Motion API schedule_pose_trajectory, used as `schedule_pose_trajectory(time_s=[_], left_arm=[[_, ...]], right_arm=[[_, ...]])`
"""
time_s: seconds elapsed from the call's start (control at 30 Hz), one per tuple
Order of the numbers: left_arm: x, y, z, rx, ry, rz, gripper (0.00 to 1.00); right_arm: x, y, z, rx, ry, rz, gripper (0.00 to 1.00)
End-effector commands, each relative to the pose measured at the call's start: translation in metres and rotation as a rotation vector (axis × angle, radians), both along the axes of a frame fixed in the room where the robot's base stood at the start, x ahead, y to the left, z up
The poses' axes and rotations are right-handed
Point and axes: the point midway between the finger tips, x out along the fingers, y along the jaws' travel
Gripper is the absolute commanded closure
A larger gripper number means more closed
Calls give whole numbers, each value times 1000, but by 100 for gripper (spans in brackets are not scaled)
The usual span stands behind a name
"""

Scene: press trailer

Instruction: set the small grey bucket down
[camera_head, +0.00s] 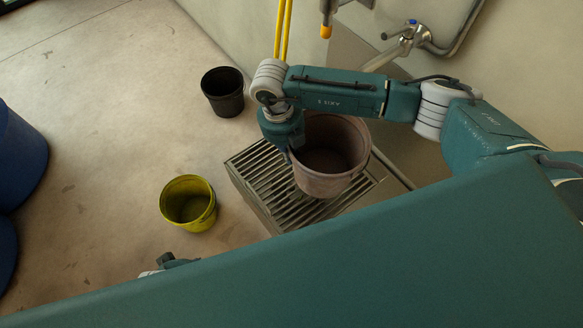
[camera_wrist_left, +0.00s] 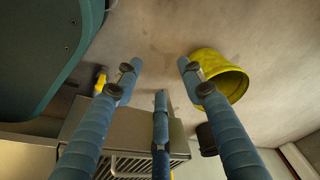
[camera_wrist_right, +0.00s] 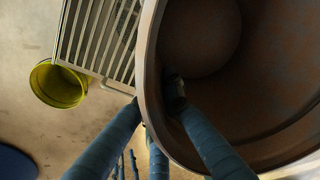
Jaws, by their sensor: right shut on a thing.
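A greyish-brown bucket (camera_head: 330,183), taken as the small grey one, is upright or nearly so over the slatted metal grate (camera_head: 243,168). My right gripper (camera_head: 290,150) is shut on its left rim. In the right wrist view, fingers of the right gripper (camera_wrist_right: 152,108) lie on both sides of the bucket wall (camera_wrist_right: 150,75), one inside it. The bucket's underside is hidden, so I cannot tell whether it touches the grate. My left gripper (camera_wrist_left: 160,75) has its three fingers spread and empty, above the floor near the yellow bucket (camera_wrist_left: 236,84).
The yellow bucket (camera_head: 188,204) stands on the floor left of the grate. A black bucket (camera_head: 223,92) stands farther back. Blue round containers (camera_head: 18,160) are at the left edge. A tap (camera_head: 408,38) and pipes are on the wall behind. Floor between the buckets is clear.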

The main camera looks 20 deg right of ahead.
Motion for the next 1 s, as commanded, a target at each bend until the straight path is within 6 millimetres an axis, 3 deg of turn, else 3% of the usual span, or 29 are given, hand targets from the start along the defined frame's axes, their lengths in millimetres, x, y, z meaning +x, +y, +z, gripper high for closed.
schedule_pose_trajectory(time_s=[0.1,0.53,1.0], left_arm=[[4,0,14,0,-10,1,60],[7,0,50,-1,-29,4,60],[7,0,60,-2,-34,5,60]], right_arm=[[0,-1,-27,-2,1,-2,100],[0,0,-76,-1,0,-2,100],[1,0,-82,0,-1,0,100]])
